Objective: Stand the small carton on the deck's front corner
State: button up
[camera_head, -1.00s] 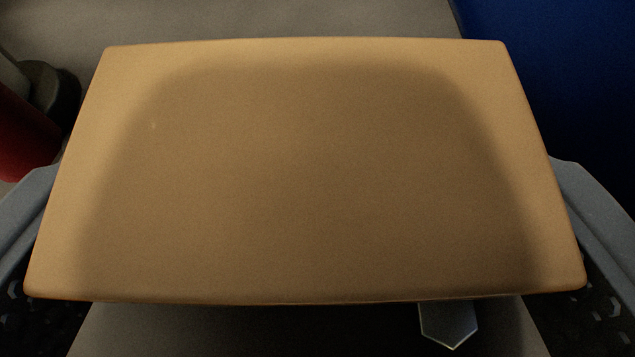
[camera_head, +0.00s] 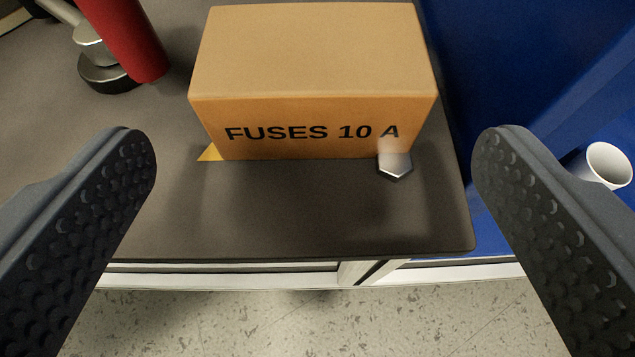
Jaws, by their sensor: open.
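The small carton (camera_head: 315,60), an orange-brown box marked "FUSES 10 A", stands upright on the dark grey deck (camera_head: 290,215), near the deck's front right corner. Its lettered face is towards me and set back from the front edge. A bit of yellow (camera_head: 209,153) shows at its lower left corner.
A red cylinder (camera_head: 128,40) and a metal part with a dark round base (camera_head: 108,75) stand on the deck at the upper left. A blue surface (camera_head: 530,70) lies to the right, with a white cup-like piece (camera_head: 607,165). Speckled floor (camera_head: 320,320) shows below the deck's front edge.

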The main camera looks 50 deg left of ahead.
jog(key=shift+p+v, duration=0.4)
jog(key=shift+v, duration=2)
jog(key=shift+w, duration=0.1)
